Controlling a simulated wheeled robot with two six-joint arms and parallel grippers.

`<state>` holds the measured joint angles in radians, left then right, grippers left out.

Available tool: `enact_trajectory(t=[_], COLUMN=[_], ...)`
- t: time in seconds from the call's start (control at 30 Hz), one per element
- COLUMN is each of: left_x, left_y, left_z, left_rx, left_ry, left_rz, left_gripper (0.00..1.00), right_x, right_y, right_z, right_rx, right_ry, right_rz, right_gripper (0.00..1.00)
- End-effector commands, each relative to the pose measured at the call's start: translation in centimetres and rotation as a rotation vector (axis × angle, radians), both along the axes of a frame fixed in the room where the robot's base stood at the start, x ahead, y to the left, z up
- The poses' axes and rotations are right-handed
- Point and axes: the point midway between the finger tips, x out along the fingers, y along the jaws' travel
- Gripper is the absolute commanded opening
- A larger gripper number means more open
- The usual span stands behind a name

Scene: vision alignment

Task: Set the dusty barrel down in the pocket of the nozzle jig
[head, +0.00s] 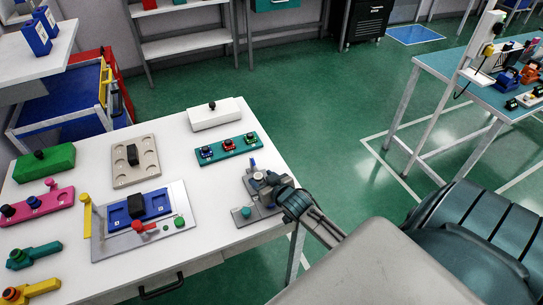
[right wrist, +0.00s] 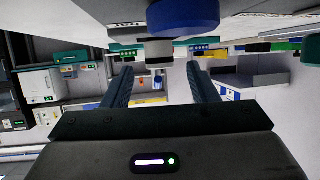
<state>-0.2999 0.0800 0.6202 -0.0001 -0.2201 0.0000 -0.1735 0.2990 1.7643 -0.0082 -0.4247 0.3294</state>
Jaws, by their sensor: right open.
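The nozzle jig (head: 262,211) is a grey plate at the right edge of the white table, with a blue post and a teal knob. A pale, short cylinder, seemingly the dusty barrel (head: 258,176), stands on it; my gripper partly hides its surroundings, and I cannot tell whether it is seated in the pocket. My right gripper (head: 271,182) is low beside it. In the upside-down right wrist view, the open jaws (right wrist: 160,82) have a gap between them, and the grey barrel (right wrist: 158,51) shows beyond this gap. My left gripper is out of view.
A teal block (head: 229,148) with several coloured knobs and a white box (head: 215,113) stand behind the jig. A blue tray fixture (head: 160,205), a beige holed plate (head: 135,160) and a green box (head: 45,162) are further left. Open floor lies to the right.

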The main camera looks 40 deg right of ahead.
Motion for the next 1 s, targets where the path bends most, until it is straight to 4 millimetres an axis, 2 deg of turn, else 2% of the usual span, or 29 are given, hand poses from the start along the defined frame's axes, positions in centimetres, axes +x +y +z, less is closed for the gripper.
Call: enact_trajectory(t=[0.2,0.43,0.6,1.0], left_x=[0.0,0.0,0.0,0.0], left_y=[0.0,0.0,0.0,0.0], left_z=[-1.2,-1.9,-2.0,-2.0], left_rx=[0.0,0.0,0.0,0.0], left_ry=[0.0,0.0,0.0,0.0], left_rz=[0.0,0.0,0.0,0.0], left_gripper=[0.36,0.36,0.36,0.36], right_x=[-4.1,-7.3,-8.1,-8.2], right_y=[0.3,0.5,0.6,0.6], right_z=[1.3,2.8,3.3,3.4], right_rx=[-0.003,-0.001,-0.001,0.0], right_ry=[0.001,0.001,-0.001,0.0], right_rz=[0.002,0.002,0.001,0.0], right_gripper=[0.53,0.53,0.53,0.53])
